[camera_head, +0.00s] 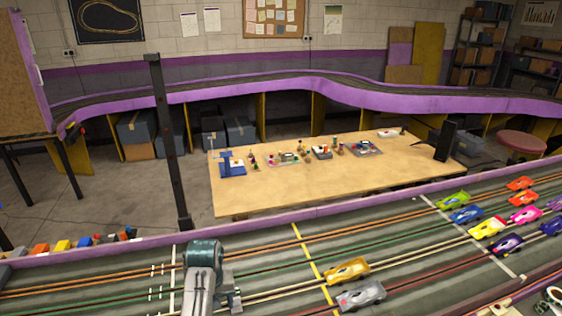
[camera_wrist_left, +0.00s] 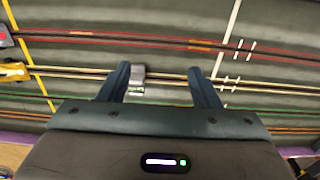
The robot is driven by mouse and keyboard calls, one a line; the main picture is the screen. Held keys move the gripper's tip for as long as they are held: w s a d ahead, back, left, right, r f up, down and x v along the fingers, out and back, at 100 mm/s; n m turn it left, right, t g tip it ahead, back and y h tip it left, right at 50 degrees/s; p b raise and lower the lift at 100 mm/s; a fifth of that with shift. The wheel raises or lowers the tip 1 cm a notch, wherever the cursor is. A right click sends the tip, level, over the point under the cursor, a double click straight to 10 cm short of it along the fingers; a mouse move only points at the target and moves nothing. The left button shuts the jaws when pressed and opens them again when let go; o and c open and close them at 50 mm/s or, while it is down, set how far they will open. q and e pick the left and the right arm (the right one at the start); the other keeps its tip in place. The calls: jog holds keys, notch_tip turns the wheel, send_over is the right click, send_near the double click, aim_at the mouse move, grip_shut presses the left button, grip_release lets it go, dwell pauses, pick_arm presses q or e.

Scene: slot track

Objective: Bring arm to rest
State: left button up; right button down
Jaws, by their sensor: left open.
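My left arm comes in from the bottom of the head view, with my left gripper (camera_head: 228,290) low over the slot track (camera_head: 90,285). In the left wrist view the left gripper (camera_wrist_left: 165,85) is open above the track lanes, its two fingers apart. A small grey block-like thing (camera_wrist_left: 138,78) shows close to one finger; I cannot tell whether they touch. A gold car (camera_head: 347,270) and a silver car (camera_head: 360,295) stand on the track right of the gripper, past a yellow line. The gold car (camera_wrist_left: 14,72) is also at the left edge of the wrist view. My right gripper is not in view.
Several coloured cars, among them a green one (camera_head: 452,200) and a blue one (camera_head: 466,214), stand farther right on the track. A wooden table (camera_head: 240,203) with small figures is behind the track. Toy blocks (camera_head: 62,245) lie at far left.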

pick_arm(q)
jog(key=s+a+f+m+t, duration=0.1)
jog(key=s+a+f, duration=0.25)
jog(key=s, duration=0.45)
jog(key=s+a+f+m+t, duration=0.1)
jog(key=s+a+f, duration=0.1)
jog(key=s+a, duration=0.45)
jog(key=s+r+m+t, duration=0.1)
jog(key=s+r, duration=0.2)
jog(key=s, duration=0.4)
jog(key=s+r+m+t, duration=0.1)
jog(key=s+r, duration=0.1)
jog(key=s, duration=0.6)
notch_tip(320, 180, down, 39)
jog(key=a+g+y+b, duration=0.1)
jog(key=a+g+b, duration=0.15)
jog(key=b, duration=0.55)
jog(key=s+f+b, duration=0.3)
jog(key=s+f, duration=0.6)
jog(key=f, duration=0.3)
jog(key=s+a+f+b, duration=0.1)
jog(key=s+f+b, duration=0.2)
jog(key=s+f, duration=0.6)
notch_tip(320, 180, down, 4)
jog(key=shift+a+f+b, duration=0.15)
jog(key=shift+a+b, duration=0.15)
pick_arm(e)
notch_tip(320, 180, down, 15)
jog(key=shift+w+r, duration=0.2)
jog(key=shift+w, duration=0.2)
